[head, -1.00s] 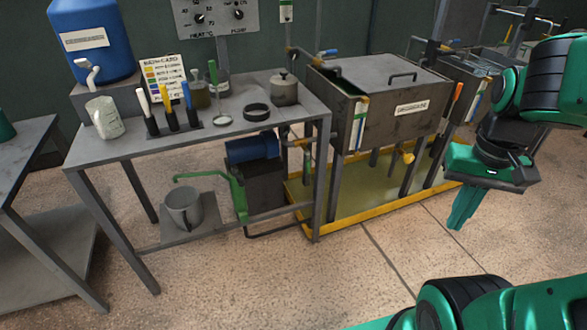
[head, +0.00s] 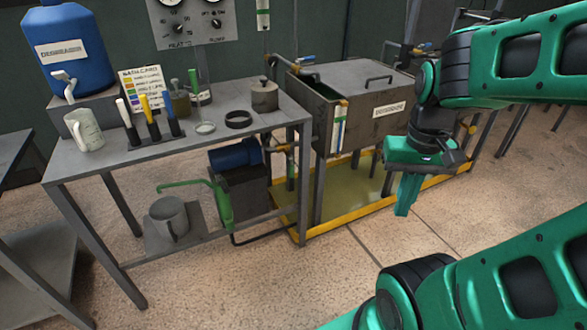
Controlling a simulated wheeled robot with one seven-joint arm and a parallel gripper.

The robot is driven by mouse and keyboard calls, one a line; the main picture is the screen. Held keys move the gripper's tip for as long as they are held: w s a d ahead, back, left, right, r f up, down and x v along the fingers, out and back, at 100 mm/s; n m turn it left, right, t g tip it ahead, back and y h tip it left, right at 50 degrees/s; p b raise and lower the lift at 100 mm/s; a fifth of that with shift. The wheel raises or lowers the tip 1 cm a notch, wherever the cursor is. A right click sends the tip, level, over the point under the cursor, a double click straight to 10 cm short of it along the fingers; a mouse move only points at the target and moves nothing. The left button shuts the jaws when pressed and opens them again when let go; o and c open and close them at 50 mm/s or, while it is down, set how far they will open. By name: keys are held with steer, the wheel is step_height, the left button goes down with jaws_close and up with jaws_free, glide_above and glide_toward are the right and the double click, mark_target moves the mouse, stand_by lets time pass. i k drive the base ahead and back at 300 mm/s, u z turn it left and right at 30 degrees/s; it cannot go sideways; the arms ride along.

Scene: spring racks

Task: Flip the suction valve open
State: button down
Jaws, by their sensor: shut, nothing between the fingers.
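The pump (head: 245,190) has a blue motor (head: 235,156) and sits on the floor under the bench. Beside the motor, at the bench's right legs, is a pipe with a brass-coloured fitting (head: 279,148). I cannot tell whether this is the suction valve or how its handle lies. A blue-handled valve (head: 305,58) sits on the pipe at the tank's upper left. My gripper (head: 404,212) points down, shut and empty, in front of the tank, well to the right of the pump and touching nothing.
The bench (head: 100,165) carries a mug, upright coloured handles and a lidded pot. The degreaser tank (head: 375,125) stands in a yellow-rimmed tray (head: 335,222). The floor in front (head: 290,275) is clear.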

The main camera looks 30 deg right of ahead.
mark_target(291, 169)
steer(key=i, duration=0.95)
steer(key=z, duration=0.05)
